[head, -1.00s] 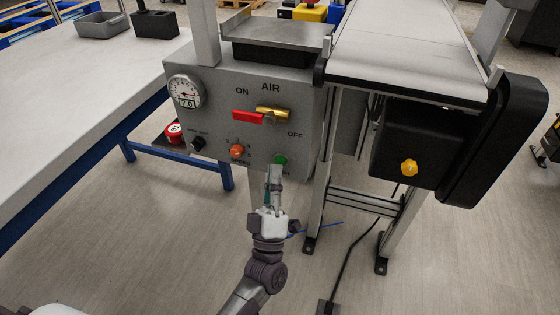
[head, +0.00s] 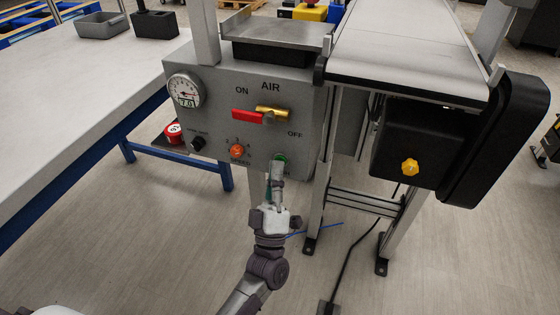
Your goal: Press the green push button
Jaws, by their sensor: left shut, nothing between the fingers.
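The green push button (head: 281,157) is at the lower right of the grey control panel (head: 225,100). Only its upper part shows; my left gripper (head: 278,166) covers the rest. The gripper is shut and empty, with its fingertips pointing up at the button. They overlap the button's lower edge in the picture; I cannot tell whether they touch it. My right gripper is not in view.
The panel also bears an orange knob (head: 237,151), a black knob (head: 198,144), a red valve handle (head: 247,115) and a gauge (head: 184,90). A conveyor (head: 400,45) stands at the right, a white table (head: 75,90) at the left. A red round button (head: 174,133) sits beside the panel.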

